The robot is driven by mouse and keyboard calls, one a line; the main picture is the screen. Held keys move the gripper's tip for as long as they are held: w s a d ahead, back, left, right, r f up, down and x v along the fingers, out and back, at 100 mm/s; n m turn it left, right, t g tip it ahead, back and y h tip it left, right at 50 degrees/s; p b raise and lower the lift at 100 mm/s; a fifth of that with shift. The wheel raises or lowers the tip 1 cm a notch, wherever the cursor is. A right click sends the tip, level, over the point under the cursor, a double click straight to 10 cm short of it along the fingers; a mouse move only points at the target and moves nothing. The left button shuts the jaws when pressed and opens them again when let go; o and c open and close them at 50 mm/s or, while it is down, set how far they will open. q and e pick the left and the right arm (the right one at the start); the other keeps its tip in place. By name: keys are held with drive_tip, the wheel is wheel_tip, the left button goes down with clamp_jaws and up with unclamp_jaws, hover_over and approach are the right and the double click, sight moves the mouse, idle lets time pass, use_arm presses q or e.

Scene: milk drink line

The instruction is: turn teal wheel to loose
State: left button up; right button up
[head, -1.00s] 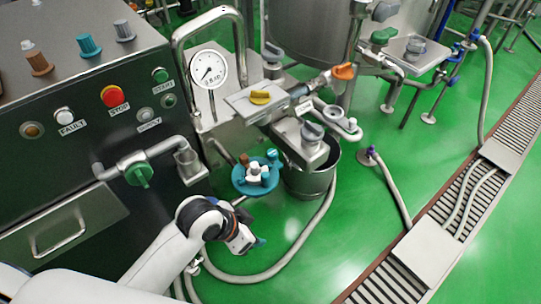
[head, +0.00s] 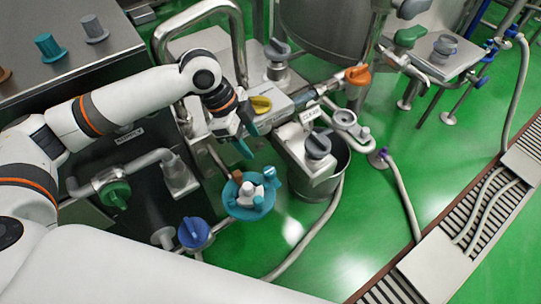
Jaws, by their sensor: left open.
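A teal round piece (head: 243,210), with a notched rim and white stubs in its middle, sits low at the centre of the head view, left of a steel bucket (head: 333,180). I cannot tell its turned position. A teal ribbed knob (head: 48,48) also stands on the cabinet top at upper left. My left gripper (head: 248,139) is open and empty. Its dark fingers point down, above the teal round piece in the picture and apart from it, beside a yellow handle (head: 261,104). My right gripper is not in view.
A blue wheel (head: 194,233) is lower left and a green wheel (head: 115,193) is on a pipe at left. An orange handle (head: 358,74) and a grey knob (head: 317,146) are right of my gripper. Green floor (head: 400,145) is open at right.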

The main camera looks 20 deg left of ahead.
sight(269, 171)
use_arm(q)
drive_tip(key=x, duration=0.9)
drive_tip(key=shift+s+d+f+b, duration=0.15)
drive_tip(key=shift+s+f+b, duration=0.1)
drive_tip(key=shift+b, duration=0.1)
drive_tip(key=shift+d+f, duration=0.15)
drive_tip(key=shift+f, duration=0.1)
drive_tip(key=shift+d+f, duration=0.1)
drive_tip(key=shift+f, duration=0.25)
drive_tip(key=shift+c, duration=0.4)
drive_tip(key=c, duration=0.9)
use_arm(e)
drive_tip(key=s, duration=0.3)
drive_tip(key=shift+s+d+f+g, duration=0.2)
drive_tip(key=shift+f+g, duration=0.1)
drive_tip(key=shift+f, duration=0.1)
